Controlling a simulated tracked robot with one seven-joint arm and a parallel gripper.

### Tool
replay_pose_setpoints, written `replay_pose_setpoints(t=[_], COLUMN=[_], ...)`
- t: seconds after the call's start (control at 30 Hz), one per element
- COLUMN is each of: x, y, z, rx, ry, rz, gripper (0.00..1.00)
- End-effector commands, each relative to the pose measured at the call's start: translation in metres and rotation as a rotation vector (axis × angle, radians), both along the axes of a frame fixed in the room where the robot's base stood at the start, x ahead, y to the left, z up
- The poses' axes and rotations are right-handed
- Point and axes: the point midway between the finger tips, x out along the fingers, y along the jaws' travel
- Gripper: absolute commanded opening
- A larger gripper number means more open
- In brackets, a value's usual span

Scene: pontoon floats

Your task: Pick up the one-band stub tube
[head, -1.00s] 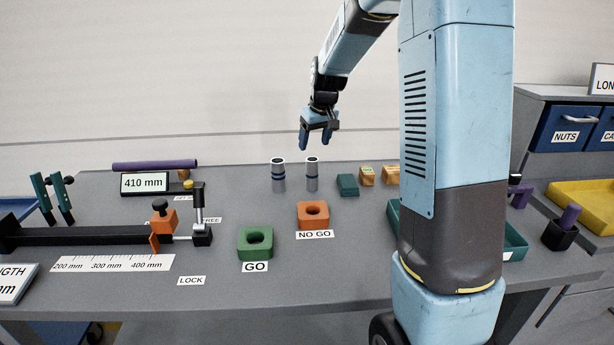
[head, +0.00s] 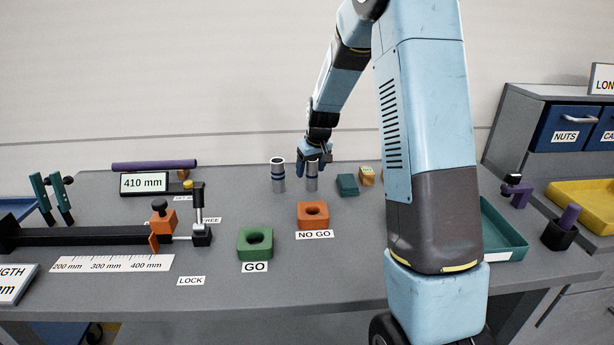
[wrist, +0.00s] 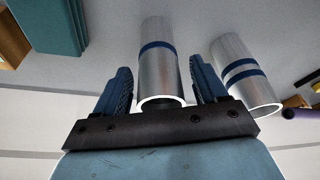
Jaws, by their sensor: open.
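The one-band stub tube (wrist: 158,75) is a short silver tube with one blue band. It stands upright on the bench and also shows in the head view (head: 312,182), its top partly covered by my gripper. My gripper (wrist: 158,85) is open, its two blue fingers on either side of this tube with small gaps visible. In the head view my gripper (head: 314,165) is pointed down at the tube's upper part. A second silver tube with two blue bands (wrist: 242,75) stands just outside one finger; it is to the left in the head view (head: 278,177).
A teal block (head: 347,185) and a wooden block (head: 367,176) stand right of the tubes. The orange NO GO block (head: 313,222) and green GO block (head: 255,250) are nearer the front. A teal tray (head: 505,235) lies right of my arm.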

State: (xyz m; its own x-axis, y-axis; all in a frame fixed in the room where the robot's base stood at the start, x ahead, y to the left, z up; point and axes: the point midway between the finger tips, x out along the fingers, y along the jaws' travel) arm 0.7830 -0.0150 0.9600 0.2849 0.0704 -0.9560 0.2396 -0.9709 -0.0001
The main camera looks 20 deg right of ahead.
Motion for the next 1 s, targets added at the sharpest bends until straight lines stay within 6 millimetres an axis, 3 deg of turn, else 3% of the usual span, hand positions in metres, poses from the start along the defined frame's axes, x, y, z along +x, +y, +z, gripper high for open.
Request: replay_pose_setpoints(t=[0.23, 0.83, 1.0], x=[0.0008, 0.0008, 0.0009], y=[0.0004, 0.0009, 0.0010], z=[-0.0019, -0.0018, -0.0016], rx=[0.000, 0.000, 0.000], ry=[-0.001, -0.001, -0.001], rz=[0.000, 0.000, 0.000], gripper=[0.71, 0.14, 0.13])
